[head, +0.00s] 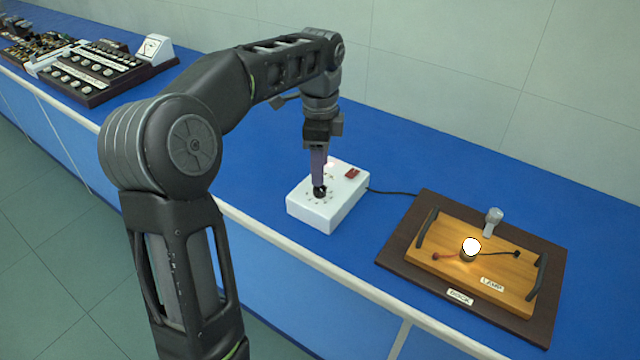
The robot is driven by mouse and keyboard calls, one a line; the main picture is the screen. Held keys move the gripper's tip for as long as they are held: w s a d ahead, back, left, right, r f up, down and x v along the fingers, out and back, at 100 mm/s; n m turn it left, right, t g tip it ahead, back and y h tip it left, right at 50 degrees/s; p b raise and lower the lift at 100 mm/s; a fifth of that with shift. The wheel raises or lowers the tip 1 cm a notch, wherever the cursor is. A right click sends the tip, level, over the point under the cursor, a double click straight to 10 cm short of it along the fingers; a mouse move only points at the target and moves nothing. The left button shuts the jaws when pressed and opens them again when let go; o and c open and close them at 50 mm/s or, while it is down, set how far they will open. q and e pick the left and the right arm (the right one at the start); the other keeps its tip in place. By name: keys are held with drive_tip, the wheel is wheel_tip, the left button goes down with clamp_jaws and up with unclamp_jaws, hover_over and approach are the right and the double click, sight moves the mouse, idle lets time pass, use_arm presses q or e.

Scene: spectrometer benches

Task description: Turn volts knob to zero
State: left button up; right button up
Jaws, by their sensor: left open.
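The volts knob (319,192) is a small black knob on top of a white power box (322,221), ringed by small marks. My left gripper (319,181) points straight down right at the knob, its fingers close over or around it. The gripper is open; whether the fingers touch the knob cannot be told. The fingers hide part of the knob and its pointer. A red switch (352,174) sits on the box top near its back right corner. My right gripper is not in view.
A wooden lamp board (503,276) with a lit bulb (471,246) sits on a dark dock (398,245) at the right. A black cable (392,191) runs from the box. Instruments (95,70) stand far left. Blue bench surface (250,175) left of the box is clear.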

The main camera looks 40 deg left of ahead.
sight(320, 191)
use_arm(q)
wheel_tip(320, 191, down, 6)
drive_tip(key=shift+r, duration=0.2)
drive_tip(key=shift+c, duration=0.6)
clamp_jaws()
